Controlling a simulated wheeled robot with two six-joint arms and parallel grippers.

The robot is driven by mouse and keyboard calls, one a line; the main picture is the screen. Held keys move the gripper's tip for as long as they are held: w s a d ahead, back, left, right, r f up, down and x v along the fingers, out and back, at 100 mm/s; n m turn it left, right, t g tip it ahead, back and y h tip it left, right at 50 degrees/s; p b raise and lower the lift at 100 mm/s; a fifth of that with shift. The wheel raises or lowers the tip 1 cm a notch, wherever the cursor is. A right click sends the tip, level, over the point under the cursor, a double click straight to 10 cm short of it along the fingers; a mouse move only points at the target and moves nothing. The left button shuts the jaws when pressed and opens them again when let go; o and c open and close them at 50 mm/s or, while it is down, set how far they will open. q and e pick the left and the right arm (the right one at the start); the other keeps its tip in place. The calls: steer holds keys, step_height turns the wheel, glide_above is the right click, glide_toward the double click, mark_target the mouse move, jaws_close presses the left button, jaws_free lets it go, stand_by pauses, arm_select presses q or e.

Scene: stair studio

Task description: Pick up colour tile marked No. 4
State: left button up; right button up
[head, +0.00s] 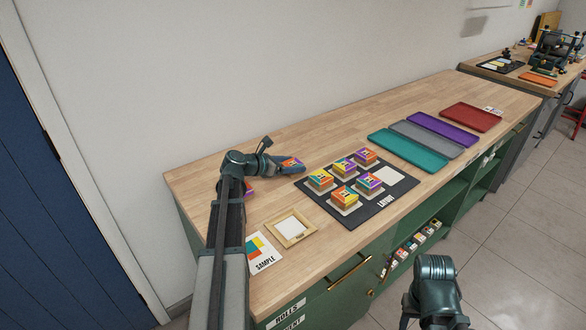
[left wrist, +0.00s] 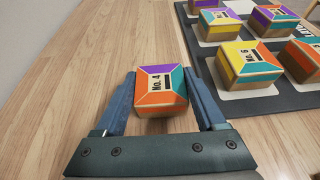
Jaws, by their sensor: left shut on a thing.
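The colour tile marked No. 4 (left wrist: 160,90) is a small block with an orange, purple and teal top. In the left wrist view it sits between the two fingers of my left gripper (left wrist: 158,98), which is shut on it. In the head view my left gripper (head: 287,166) holds the tile (head: 291,163) over the wooden worktop, left of the dark layout mat (head: 358,214). I cannot tell whether the tile touches the worktop. My right gripper is not clearly in view; only part of my right arm shows at the bottom.
Several other tiles stand on the mat, one marked No. 6 (left wrist: 247,62). A sample card (head: 261,252) and a wooden frame (head: 291,229) lie nearer the front. Teal (head: 407,150), grey (head: 427,138), purple (head: 444,128) and red (head: 470,117) trays lie to the right. Bare worktop lies behind the mat.

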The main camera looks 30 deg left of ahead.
arm_select(q)
steer(key=shift+c, duration=1.4)
steer(key=shift+r, duration=0.1)
